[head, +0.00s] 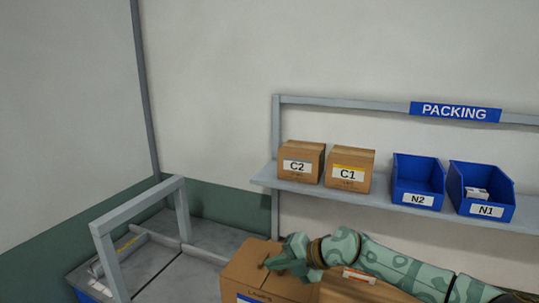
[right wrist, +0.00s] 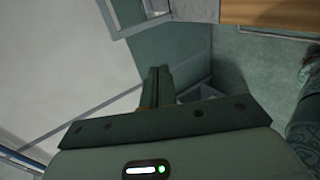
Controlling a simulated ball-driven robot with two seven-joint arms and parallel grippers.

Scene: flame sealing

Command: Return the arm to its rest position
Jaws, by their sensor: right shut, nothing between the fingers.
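My right arm, patterned in green, comes in from the right in the head view, low in front of the shelf. Its gripper (head: 276,260) is over or just in front of the top of a brown carton (head: 246,270); I cannot tell whether they touch. In the right wrist view the two dark fingers (right wrist: 156,86) are together, with nothing between them. My left gripper is in neither view.
A shelf (head: 380,199) at the back holds box C2 (head: 299,167), box C1 (head: 348,172), blue bin N2 (head: 418,200) and blue bin N1 (head: 484,210), under a PACKING sign (head: 455,111). A grey frame (head: 112,243) stands at the left.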

